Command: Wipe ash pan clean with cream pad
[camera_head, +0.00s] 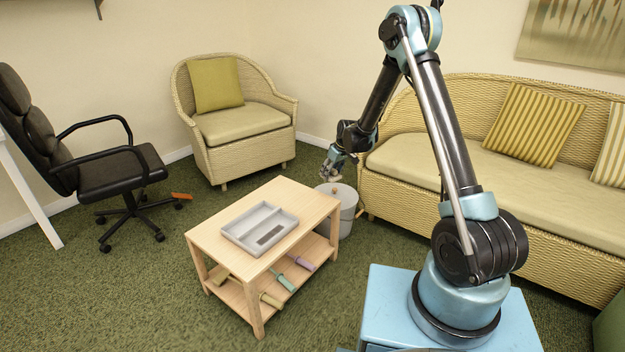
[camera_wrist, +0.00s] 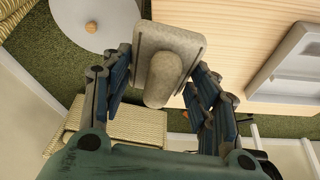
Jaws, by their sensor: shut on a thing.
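The ash pan (camera_head: 232,235) is a shallow grey tray with a divider, lying on top of a light wood table; a dark patch shows in its front compartment. Part of the pan (camera_wrist: 268,80) also shows at the right of the wrist view. My gripper (camera_head: 334,166) is above the grey bin, beyond the table's right end. In the wrist view my gripper (camera_wrist: 163,78) is shut on a cream pad (camera_wrist: 184,47), its rounded handle between the fingers. The pad's wiping face is hidden.
The wooden table (camera_head: 212,241) has a lower shelf holding several tools with coloured handles (camera_head: 283,281). The grey bin (camera_head: 348,212) with a knobbed lid (camera_wrist: 78,14) stands by the table's right end. A wicker sofa (camera_head: 420,170), armchair (camera_head: 245,125) and office chair (camera_head: 115,175) surround it.

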